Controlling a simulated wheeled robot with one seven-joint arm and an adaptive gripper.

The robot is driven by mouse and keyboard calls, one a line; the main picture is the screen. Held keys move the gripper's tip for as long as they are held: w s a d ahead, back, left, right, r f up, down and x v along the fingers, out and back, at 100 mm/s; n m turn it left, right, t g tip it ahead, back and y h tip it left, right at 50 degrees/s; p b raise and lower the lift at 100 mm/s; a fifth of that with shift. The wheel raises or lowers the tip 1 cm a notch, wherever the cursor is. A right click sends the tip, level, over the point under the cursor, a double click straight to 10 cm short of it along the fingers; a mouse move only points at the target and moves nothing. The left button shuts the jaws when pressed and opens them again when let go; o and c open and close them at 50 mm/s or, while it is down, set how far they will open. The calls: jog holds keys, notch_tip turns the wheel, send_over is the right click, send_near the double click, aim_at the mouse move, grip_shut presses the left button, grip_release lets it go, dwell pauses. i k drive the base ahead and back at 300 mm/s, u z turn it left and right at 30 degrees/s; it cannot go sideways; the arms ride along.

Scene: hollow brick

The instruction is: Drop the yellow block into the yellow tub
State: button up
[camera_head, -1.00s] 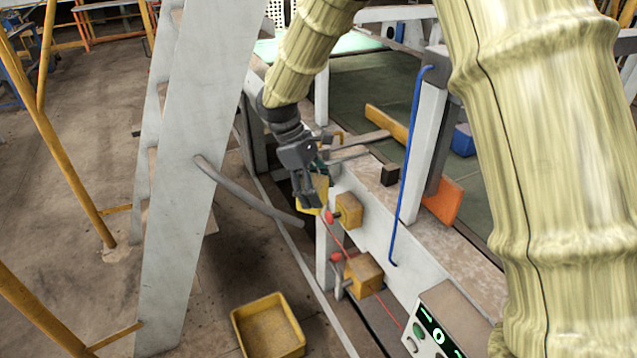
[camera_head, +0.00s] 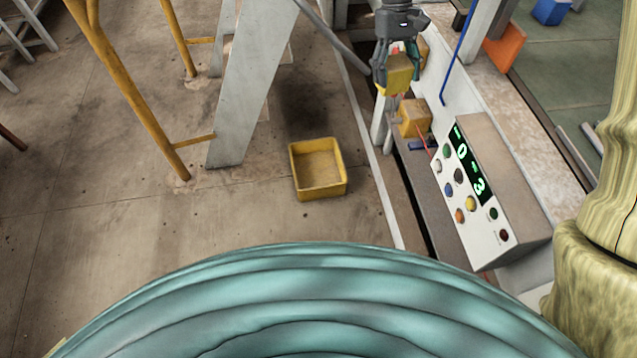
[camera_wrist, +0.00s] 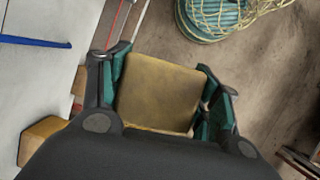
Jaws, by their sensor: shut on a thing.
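The yellow block (camera_head: 398,72) is held in my gripper (camera_head: 394,84) at the top of the head view, beside the white machine frame. In the wrist view the yellow block (camera_wrist: 158,92) sits between both green-padded fingers of my gripper (camera_wrist: 163,92). The yellow tub (camera_head: 320,190) stands on the floor, open and upright, left of and nearer than the block in the head view. It looks empty. The tub does not show in the wrist view.
A control box (camera_head: 478,185) with buttons and a green display is mounted on the machine, right of the tub. A yellow machine box (camera_head: 413,118) lies just below my gripper. A grey slanted leg (camera_head: 250,90) stands left. The floor around the tub is clear.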

aim_at(317, 171)
jog(key=u, duration=0.75)
jog(key=i, duration=0.9)
